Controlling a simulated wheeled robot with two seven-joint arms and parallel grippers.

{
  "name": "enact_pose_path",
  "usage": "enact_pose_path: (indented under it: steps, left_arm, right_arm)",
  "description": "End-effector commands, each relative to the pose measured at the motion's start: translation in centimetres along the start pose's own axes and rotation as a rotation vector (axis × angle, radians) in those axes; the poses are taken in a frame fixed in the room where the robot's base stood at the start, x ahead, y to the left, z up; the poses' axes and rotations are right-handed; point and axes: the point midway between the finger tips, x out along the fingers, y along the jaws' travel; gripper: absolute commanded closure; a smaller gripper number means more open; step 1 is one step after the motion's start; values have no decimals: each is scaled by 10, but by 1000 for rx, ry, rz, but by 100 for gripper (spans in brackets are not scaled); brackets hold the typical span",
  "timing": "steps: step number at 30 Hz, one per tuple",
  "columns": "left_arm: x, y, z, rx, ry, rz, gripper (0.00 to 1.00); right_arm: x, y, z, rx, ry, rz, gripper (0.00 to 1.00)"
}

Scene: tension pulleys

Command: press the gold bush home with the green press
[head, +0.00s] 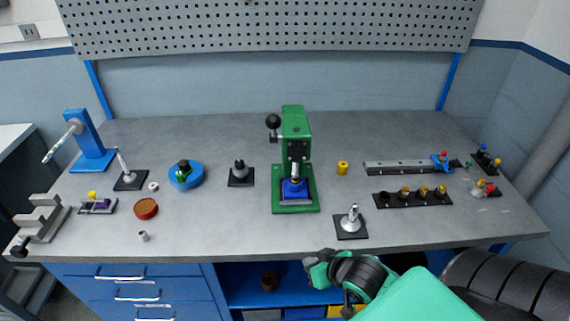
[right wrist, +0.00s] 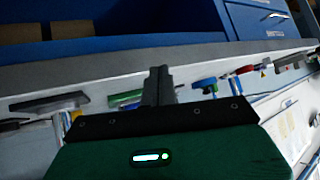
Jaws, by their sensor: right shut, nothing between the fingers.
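The green press (head: 297,130) stands upright at the middle of the bench, with a black ball on its lever (head: 273,121) at the upper left. A blue block (head: 294,190) sits on its base under the ram. A small gold-coloured piece (head: 295,180) shows just above the block; I cannot tell whether it is the bush or how far in it sits. A separate yellow-gold cylinder (head: 342,168) stands on the bench right of the press. My right gripper (head: 312,262) is at the bench's front edge, apart from the press. Its fingers (right wrist: 158,85) are shut and empty. My left gripper is out of view.
A dark block with several pegs (head: 412,198) and a rail (head: 400,167) lie to the right. A grey-black fixture (head: 240,174) stands left of the press.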

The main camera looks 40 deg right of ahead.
Motion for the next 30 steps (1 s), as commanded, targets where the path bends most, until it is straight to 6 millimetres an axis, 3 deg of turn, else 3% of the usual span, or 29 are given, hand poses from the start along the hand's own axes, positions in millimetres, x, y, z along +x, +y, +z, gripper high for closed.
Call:
enact_pose_path:
  steps: [5, 11, 18, 21, 25, 30]
  left_arm:
    - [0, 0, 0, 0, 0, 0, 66]
    - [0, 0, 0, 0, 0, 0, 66]
    - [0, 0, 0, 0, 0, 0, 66]
    - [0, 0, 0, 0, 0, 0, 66]
    - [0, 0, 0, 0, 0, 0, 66]
    - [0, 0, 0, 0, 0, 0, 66]
  right_arm:
    - [4, 32, -65, 120, 218, -120, 100]
    - [-12, 56, -147, 261, 428, -336, 100]
    - [-59, 68, -248, 396, 600, -685, 100]
    - [-82, 69, -281, 432, 633, -826, 100]
    - [-105, 68, -308, 459, 652, -960, 100]
    - [-117, 66, -322, 471, 658, -1029, 100]
